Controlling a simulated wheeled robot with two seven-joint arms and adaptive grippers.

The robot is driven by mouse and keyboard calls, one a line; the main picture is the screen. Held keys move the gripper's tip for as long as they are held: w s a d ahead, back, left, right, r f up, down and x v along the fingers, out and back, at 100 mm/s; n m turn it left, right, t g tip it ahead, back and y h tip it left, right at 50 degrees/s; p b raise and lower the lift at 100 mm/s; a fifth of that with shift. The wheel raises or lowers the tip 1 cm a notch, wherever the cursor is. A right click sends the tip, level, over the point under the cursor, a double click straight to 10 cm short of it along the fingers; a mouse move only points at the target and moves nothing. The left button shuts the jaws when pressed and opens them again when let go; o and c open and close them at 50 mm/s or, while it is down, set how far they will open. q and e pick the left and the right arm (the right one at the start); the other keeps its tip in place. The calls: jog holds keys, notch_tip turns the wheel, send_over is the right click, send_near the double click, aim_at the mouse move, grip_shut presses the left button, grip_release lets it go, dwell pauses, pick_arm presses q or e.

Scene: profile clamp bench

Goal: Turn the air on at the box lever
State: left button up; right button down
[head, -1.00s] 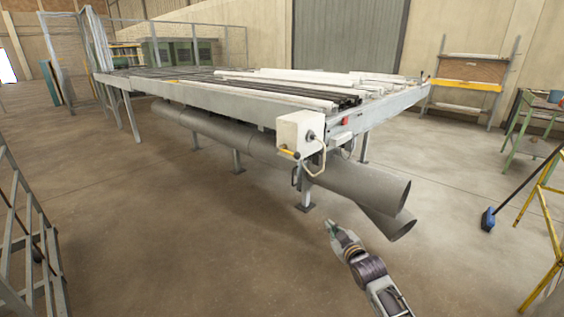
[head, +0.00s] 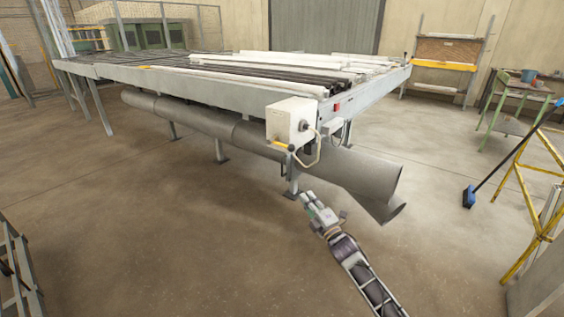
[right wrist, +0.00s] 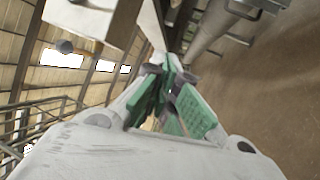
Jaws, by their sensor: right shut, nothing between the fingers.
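The white air box (head: 284,121) hangs at the near corner of the profile bench. Its yellow lever (head: 281,145) lies along the lower front of the box and has a dark end. My right gripper (head: 306,196) is below the box and apart from it, shut and empty. In the right wrist view its green-padded fingers (right wrist: 170,70) meet, with nothing between them. A pale box (right wrist: 92,16) shows at the upper left there, with a dark round knob (right wrist: 65,46) below it, likely the lever's end. My left gripper is not in view.
The bench (head: 215,85) carries long white and dark profiles. A bench leg (head: 293,180) stands just behind my right gripper. The floor in front is clear. A blue broom (head: 469,196) and yellow frame stand at the right.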

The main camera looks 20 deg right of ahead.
aim_at(282, 145)
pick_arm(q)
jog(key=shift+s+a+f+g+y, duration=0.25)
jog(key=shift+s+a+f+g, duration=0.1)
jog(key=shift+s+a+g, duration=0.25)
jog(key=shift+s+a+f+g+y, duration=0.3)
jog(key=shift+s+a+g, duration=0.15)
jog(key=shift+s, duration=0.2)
pick_arm(e)
jog(key=s+a+r+n+y, duration=0.3)
jog(key=n+y, duration=0.4)
jog(key=n, duration=0.8)
jog(key=shift+s+a+r+t+y, duration=0.35)
jog(key=shift+a+r, duration=0.5)
jog(key=shift+r, duration=0.25)
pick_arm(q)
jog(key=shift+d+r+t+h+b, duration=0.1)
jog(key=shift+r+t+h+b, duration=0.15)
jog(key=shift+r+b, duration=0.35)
pick_arm(e)
jog(key=w+a+r, duration=0.2)
jog(key=w+r, duration=0.5)
jog(key=r, duration=0.1)
jog(key=shift+w+r, duration=0.2)
jog(key=shift+r, duration=0.2)
